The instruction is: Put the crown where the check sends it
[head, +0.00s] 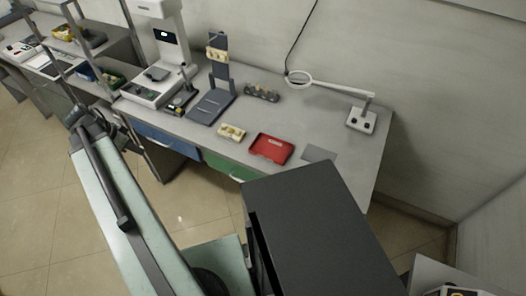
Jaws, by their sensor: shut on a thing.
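The crown cannot be made out in the head view. My pale green arm reaches up the left side of the picture to a dark jointed end (86,121), near the front edge of the benches. The jaws and anything between them are too small and dark to tell apart there. A white machine (164,50) with a small lit display stands on the grey bench, but its reading is too small to make out. A cream dental model (231,132) and a red tray (286,152) lie near the bench's front edge.
A dark blue stand (211,107) with another cream model, a dark holder with small round items (262,93) and a magnifier lamp (361,120) stand farther back. A flat grey pad (319,153) lies right of the tray. Thin uprights and another cluttered bench fill the upper left.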

